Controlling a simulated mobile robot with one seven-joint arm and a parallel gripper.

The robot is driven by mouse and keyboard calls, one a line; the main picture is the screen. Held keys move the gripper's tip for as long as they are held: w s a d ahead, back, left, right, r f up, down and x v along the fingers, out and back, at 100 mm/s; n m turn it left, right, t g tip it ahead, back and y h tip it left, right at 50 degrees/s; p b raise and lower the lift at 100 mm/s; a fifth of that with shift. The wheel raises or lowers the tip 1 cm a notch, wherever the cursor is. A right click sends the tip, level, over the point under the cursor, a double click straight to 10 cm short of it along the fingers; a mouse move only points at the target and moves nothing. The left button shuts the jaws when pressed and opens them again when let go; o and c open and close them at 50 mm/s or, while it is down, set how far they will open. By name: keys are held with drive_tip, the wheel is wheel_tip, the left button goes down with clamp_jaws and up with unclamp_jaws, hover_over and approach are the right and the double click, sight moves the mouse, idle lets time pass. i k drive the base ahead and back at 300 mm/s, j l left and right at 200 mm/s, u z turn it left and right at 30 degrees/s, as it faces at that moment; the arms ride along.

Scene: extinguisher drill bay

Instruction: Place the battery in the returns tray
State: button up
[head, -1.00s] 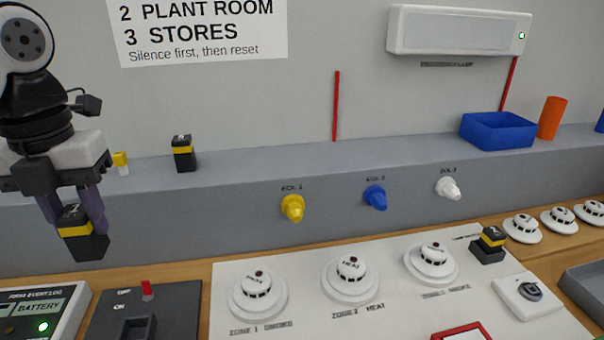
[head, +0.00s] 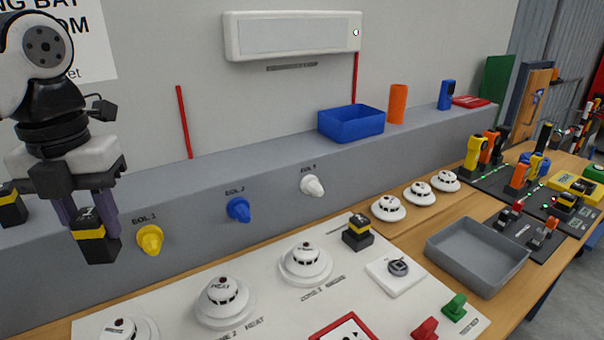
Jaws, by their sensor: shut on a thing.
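My gripper (head: 92,212) is at the left of the head view, shut on a black battery (head: 97,243) with a yellow band. The battery hangs upright between the fingers, left of the yellow knob. A shallow grey open tray (head: 452,255) lies on the wooden bench at the right, well apart from my gripper. It looks empty, and no label on it can be read. A blue open bin (head: 350,124) stands on the grey ledge; its floor is mostly hidden.
Another black and yellow battery (head: 12,207) stands on the ledge at the far left, and a similar one (head: 358,232) sits on the white panel. Detectors (head: 222,297) rise from this panel. An orange cup (head: 398,104) stands beside the blue bin. Charging racks (head: 515,175) fill the bench's far right.

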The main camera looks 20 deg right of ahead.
sight(473, 259)
drive_tip(key=l+z, duration=0.15)
drive_tip(key=z, duration=0.25)
drive_tip(key=l+z, duration=0.2)
drive_tip(key=z, duration=0.2)
drive_tip(key=i+l, duration=0.1)
drive_tip(key=l, duration=0.25)
drive_tip(key=i+l, duration=0.15)
drive_tip(key=l, duration=0.25)
drive_tip(key=i+l, duration=0.1)
drive_tip(key=l, duration=0.25)
